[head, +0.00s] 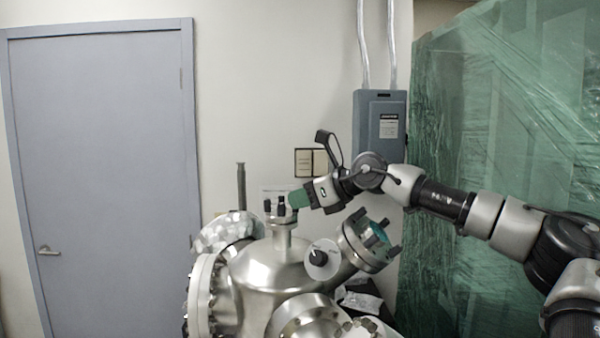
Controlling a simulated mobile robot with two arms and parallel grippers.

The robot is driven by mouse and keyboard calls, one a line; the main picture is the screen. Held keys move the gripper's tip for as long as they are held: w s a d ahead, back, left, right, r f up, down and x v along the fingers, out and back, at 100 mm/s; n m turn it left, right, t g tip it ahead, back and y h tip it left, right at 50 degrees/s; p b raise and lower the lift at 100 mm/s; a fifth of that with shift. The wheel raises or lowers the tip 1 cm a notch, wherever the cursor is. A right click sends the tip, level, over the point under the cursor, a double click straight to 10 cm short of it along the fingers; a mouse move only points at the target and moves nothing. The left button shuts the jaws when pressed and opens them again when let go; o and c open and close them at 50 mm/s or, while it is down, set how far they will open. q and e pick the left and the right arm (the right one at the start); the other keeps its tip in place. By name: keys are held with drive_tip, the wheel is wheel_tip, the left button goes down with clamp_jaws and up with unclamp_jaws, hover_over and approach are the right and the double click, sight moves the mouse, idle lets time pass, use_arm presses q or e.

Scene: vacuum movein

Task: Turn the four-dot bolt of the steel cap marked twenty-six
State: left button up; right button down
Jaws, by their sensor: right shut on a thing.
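A steel chamber (268,268) with several flanged ports fills the lower middle of the head view. On top of it a small steel cap (282,218) sits on a short neck, with dark upright bolts (268,208) around its rim. My right gripper (292,199) reaches in from the right, its green fingers shut on a bolt at the right side of this cap. The fingers hide most of that bolt. The number on the cap and the dots of the bolts are too small to read. My left gripper is not in view.
An angled port (366,243) with long bolts and a teal face stands just right of the cap, below my right arm. A tall rod (241,187) rises at left. A grey electrical box (379,127) and a green wrapped stack (480,120) are behind my right arm.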

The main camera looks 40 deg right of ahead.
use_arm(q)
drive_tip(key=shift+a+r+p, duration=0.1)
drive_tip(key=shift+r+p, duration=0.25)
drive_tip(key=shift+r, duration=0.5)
use_arm(e)
drive_tip(key=shift+w+d+n+g+y, duration=0.1)
drive_tip(key=shift+n+g+y, duration=0.75)
drive_tip(key=shift+n+y, duration=0.35)
drive_tip(key=shift+w+d+n+g+y, duration=0.1)
drive_tip(key=shift+d+n+g+y, duration=0.05)
drive_tip(key=shift+n+g+y, duration=0.95)
drive_tip(key=shift+w+d+n+g+y, duration=0.1)
drive_tip(key=shift+n+g+y, duration=0.55)
drive_tip(key=shift+n+y, duration=0.7)
drive_tip(key=shift+n, duration=0.35)
drive_tip(key=c, duration=1.1)
unclamp_jaws()
drive_tip(key=shift+s+d, duration=0.1)
